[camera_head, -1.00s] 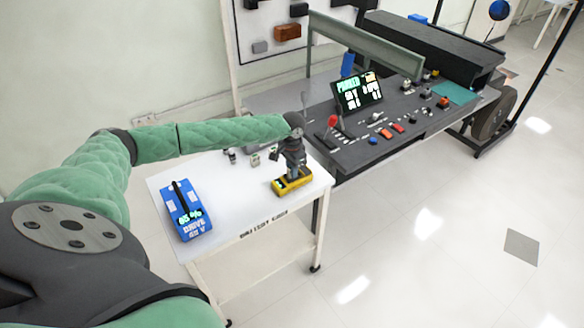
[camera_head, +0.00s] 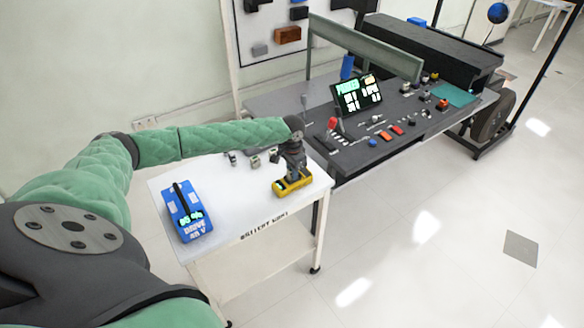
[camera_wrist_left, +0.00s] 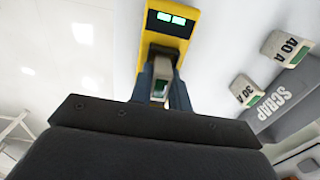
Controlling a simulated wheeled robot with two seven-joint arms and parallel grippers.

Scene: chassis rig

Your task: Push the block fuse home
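The block fuse (camera_wrist_left: 160,90) is a pale grey block with a green window. In the left wrist view it sits between the two dark fingers of my left gripper (camera_wrist_left: 163,92), which look closed on its sides. Its far end is at the black slot area of a yellow unit (camera_wrist_left: 188,22) with two green lit displays. I cannot tell how deep the fuse sits. In the head view my left gripper (camera_head: 293,174) points down over the yellow unit (camera_head: 281,190) on the white cart and hides the fuse. My right gripper is not in view.
Fuses marked 40 A (camera_wrist_left: 287,46) and 30 A (camera_wrist_left: 245,90) lie beside a grey SCRAP tray (camera_wrist_left: 290,100). A blue battery (camera_head: 186,212) stands on the left of the white cart (camera_head: 235,205). A dark control bench (camera_head: 350,155) with a lit screen adjoins the cart.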

